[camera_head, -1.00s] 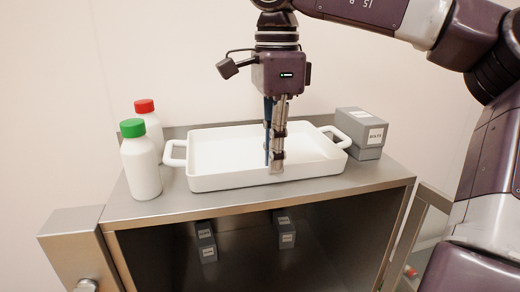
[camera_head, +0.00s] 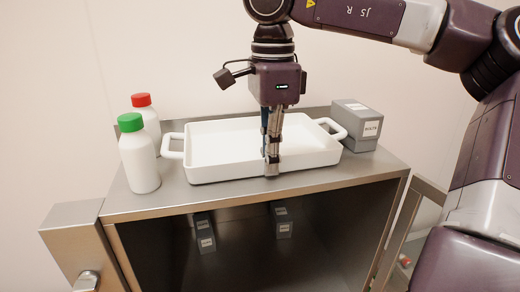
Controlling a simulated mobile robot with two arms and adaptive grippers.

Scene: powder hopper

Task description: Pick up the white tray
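The white tray (camera_head: 215,170) is a deep rectangular dish with a loop handle at each short end. It rests on top of the steel cabinet and looks empty. My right gripper (camera_head: 271,160) points straight down at the middle of the tray's near long wall. One fingertip overlaps the outer face of that wall, and a darker finger shows behind it, towards the inside. The fingers are seen nearly in line, so I cannot tell whether they are closed on the wall. My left gripper is not in view.
A green-capped white bottle (camera_head: 140,162) and a red-capped one (camera_head: 150,122) stand left of the tray, close to its left handle. Grey labelled boxes (camera_head: 355,128) stand beside its right handle. The steel cabinet (camera_head: 320,183) has an open front with small grey boxes inside.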

